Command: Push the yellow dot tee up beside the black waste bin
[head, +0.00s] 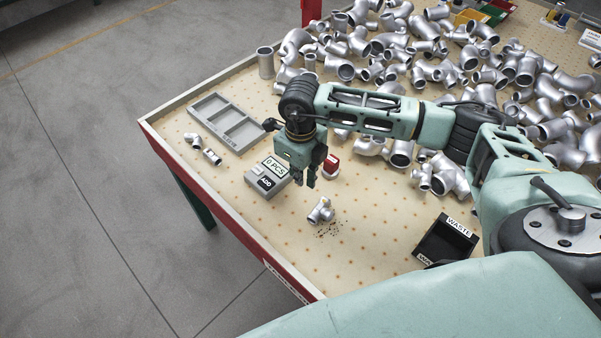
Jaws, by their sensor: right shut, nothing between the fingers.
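A small silver tee (320,211) lies on the dotted tabletop near the middle. I cannot make out a yellow dot on it. The black waste bin (446,241), labelled WASTE, stands to the right of the tee, with a clear stretch of table between them. My right gripper (306,183) points down, just above and left of the tee in the picture. Its fingers are shut and hold nothing. They look apart from the tee. My left gripper is not in view.
Dark specks (331,229) lie beside the tee. A grey box reading 0 PCS (262,191) and a red-and-white object (331,166) are near the gripper. A grey divided tray (229,124) and two small fittings stand at left. Many silver castings (400,152) crowd the back.

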